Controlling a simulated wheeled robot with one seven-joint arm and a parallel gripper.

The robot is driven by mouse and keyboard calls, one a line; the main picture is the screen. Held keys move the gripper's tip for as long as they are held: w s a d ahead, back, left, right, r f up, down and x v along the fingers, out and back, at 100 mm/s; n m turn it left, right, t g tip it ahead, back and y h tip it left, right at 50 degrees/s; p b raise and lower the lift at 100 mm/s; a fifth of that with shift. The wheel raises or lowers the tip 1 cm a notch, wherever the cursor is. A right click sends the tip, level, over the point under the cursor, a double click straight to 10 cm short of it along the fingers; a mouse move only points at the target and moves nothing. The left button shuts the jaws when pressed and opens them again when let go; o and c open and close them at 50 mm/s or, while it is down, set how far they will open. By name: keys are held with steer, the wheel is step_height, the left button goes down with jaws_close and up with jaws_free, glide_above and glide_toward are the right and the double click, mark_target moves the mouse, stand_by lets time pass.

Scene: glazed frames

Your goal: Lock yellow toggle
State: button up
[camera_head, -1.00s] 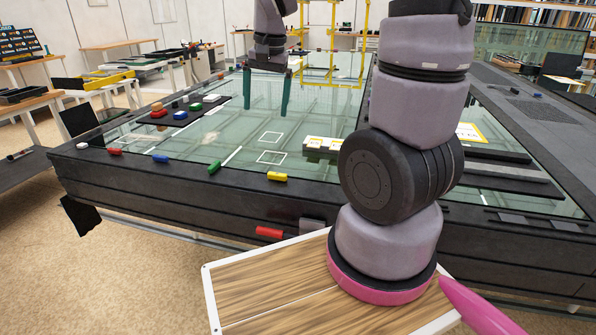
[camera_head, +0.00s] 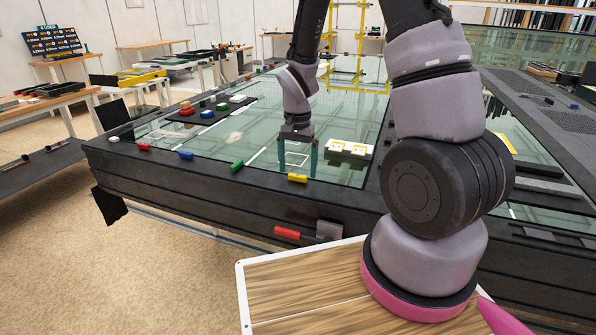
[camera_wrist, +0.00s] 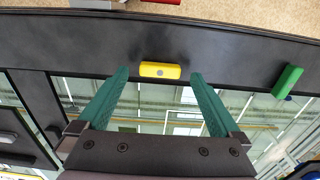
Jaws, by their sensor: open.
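The yellow toggle (camera_head: 298,178) is a short yellow bar on the dark front rim of the glass-topped table. It also shows in the wrist view (camera_wrist: 160,70), lying crosswise between and just beyond the fingertips. My gripper (camera_head: 297,172) has two green fingers pointing down at the toggle. In the wrist view my gripper (camera_wrist: 160,73) is open, with one finger on each side of the toggle and a gap to each. Nothing is held.
A green toggle (camera_head: 237,166), a blue one (camera_head: 186,155) and a red one (camera_head: 144,147) sit along the same rim. A red handle (camera_head: 287,232) sticks out from the table's front face. A dark panel with coloured buttons (camera_head: 207,114) lies at the back left.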

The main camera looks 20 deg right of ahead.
steer(key=shift+f, duration=0.8)
steer(key=c, duration=1.4)
